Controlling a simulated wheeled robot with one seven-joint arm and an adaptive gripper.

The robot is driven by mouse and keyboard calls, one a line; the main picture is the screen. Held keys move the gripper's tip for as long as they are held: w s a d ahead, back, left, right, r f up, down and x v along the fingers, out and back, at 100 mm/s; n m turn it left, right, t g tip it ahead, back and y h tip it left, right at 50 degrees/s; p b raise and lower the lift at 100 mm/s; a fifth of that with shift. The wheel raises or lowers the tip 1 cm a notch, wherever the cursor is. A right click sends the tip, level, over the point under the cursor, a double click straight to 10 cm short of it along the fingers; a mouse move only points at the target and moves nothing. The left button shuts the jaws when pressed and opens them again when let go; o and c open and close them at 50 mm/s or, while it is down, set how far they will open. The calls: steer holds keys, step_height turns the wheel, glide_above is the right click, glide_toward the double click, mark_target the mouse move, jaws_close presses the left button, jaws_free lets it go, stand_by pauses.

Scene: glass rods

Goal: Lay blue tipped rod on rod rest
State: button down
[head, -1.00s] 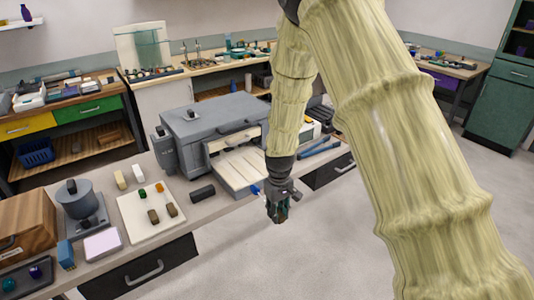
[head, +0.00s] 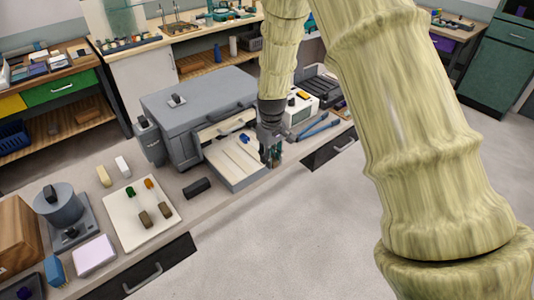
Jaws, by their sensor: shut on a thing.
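My gripper (head: 275,158) points down at the front right corner of the pale grooved shelf (head: 236,160), which extends from the open grey box. It is shut on the blue-tipped rod, whose blue tip (head: 244,138) shows left of the gripper, over the shelf. The rod's clear body is too thin to make out, and I cannot tell whether it touches the shelf. A cream board (head: 125,222) at left bears green and orange tips and two brown blocks. I cannot tell for certain which item is the rod rest.
The large grey box (head: 200,105) stands behind the shelf. A dark cylinder (head: 197,188) lies between shelf and board. The bench's front edge is close below the gripper.

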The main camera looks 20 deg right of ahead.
mark_target(253, 164)
steer(key=shift+a+f+b, duration=0.25)
steer(key=shift+a+b, duration=0.1)
steer(key=shift+a, duration=0.15)
steer(key=shift+w+a+f+b, duration=0.25)
steer(key=shift+w+f+b, duration=0.05)
steer(key=shift+w+f, duration=0.3)
steer(key=shift+w+a+f+b, duration=0.2)
steer(key=shift+w+f+b, duration=0.05)
steer(key=shift+w+f, duration=0.3)
steer(key=shift+w+f+b, duration=0.1)
steer(key=shift+f+b, duration=0.25)
steer(key=shift+b, duration=0.05)
steer(key=shift+w+a+f+b, duration=0.2)
steer(key=shift+w+a+f, duration=0.2)
steer(key=shift+w, duration=0.5)
steer(key=shift+w+a+f+b, duration=0.15)
steer(key=shift+w+a+f, duration=0.2)
steer(key=shift+w, duration=0.6)
steer(key=shift+w+a+f+b, duration=0.2)
steer(key=shift+w+a+f, duration=0.15)
steer(key=shift+w, duration=0.55)
steer(key=shift+f, duration=0.3)
steer(key=c, duration=1.1)
jaws_free()
